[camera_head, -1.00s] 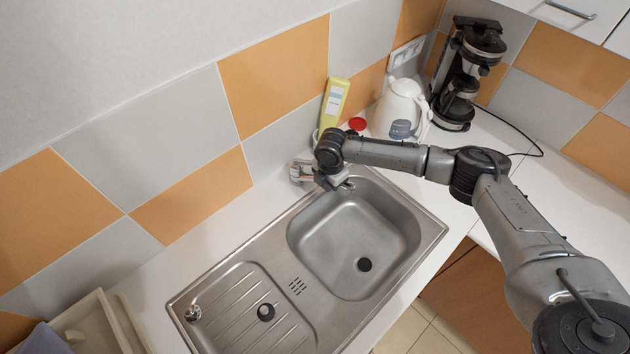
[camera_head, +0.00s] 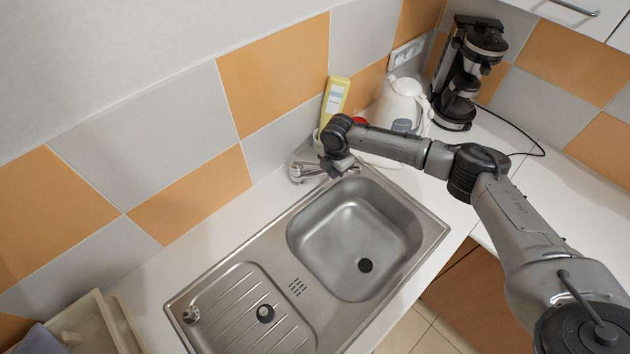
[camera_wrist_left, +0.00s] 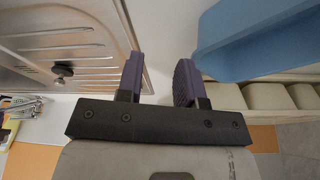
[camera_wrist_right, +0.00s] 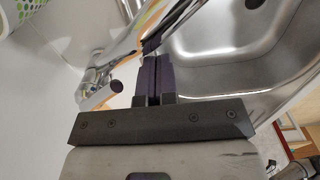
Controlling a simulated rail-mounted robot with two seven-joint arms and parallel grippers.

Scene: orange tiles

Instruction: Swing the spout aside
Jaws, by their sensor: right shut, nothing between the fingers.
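The chrome faucet (camera_head: 299,173) stands behind the sink's back edge, near the wall. Its shiny spout (camera_wrist_right: 122,50) runs diagonally across the right wrist view, with a lever-like end (camera_wrist_right: 103,96) lower down. My right gripper (camera_head: 335,168) is over the faucet and partly hides the spout in the head view. In the right wrist view its fingers (camera_wrist_right: 152,58) are shut together and empty, with their tips close beside the spout. Whether they touch it is unclear. My left gripper (camera_wrist_left: 158,75) is open and empty, outside the head view.
The steel sink (camera_head: 433,232) has an empty basin and a drainboard. A yellow bottle (camera_head: 334,98), a white kettle (camera_head: 398,103) and a coffee machine (camera_head: 468,75) stand behind my right arm. A blue item (camera_wrist_left: 255,40) lies near my left gripper.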

